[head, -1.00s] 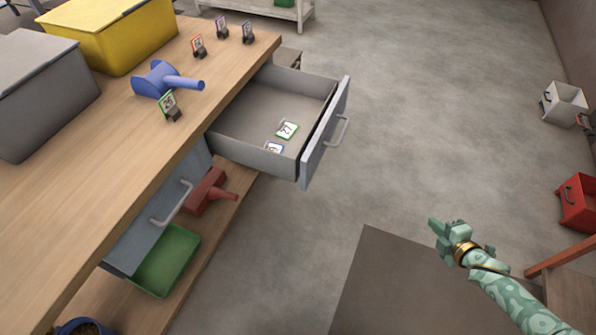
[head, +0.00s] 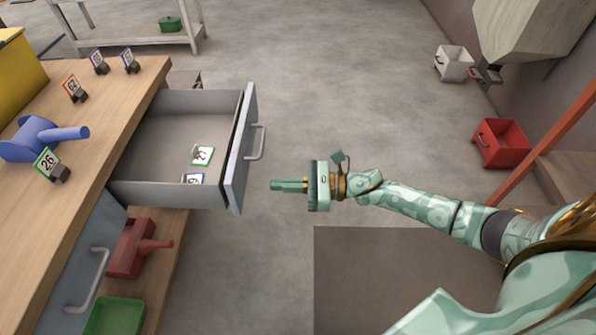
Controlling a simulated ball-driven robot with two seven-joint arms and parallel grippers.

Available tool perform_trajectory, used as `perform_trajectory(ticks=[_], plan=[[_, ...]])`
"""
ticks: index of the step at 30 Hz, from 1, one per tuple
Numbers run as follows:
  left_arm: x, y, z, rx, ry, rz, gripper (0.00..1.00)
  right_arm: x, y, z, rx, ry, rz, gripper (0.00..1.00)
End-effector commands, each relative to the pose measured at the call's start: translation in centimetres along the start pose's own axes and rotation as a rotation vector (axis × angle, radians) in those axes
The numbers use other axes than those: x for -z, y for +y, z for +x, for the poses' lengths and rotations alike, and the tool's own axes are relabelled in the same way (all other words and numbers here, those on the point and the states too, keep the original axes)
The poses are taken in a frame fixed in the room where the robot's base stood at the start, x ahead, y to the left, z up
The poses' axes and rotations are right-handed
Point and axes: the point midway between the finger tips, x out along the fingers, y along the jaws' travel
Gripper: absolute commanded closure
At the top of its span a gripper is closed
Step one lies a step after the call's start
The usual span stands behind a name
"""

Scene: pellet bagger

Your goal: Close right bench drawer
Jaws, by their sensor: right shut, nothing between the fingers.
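The right bench drawer (head: 236,178) is pulled out from the wooden bench (head: 95,150), its grey front facing right. Its metal handle (head: 258,142) sits on that front. Two number cards lie inside, one green-edged (head: 203,155) and one blue-edged (head: 193,179). My right gripper (head: 274,185) is shut and empty, to the right of the drawer front and a little nearer than the handle, with a small gap in the picture. My left gripper is not in view.
A blue scoop (head: 40,137) and several card holders stand on the bench top. A red bin (head: 499,143) stands right. The floor between is clear.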

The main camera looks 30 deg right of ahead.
Motion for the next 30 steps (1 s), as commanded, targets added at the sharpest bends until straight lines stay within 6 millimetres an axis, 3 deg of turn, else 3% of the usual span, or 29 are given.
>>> perform_trajectory(ticks=[6, 12, 17, 30], plan=[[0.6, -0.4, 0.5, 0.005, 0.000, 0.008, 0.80, 0.1, 0.0, 4.4, 0.000, -0.001, 0.000, 1.00], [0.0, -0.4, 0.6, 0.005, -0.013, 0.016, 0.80, 0.1, -0.1, 6.7, 0.001, 0.001, 0.001, 1.00], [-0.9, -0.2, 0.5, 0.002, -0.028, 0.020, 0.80, 0.1, 0.0, 7.3, 0.002, 0.001, 0.001, 1.00], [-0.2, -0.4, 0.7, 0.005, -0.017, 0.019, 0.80, 0.1, 0.0, 7.6, 0.002, 0.001, 0.001, 1.00]])
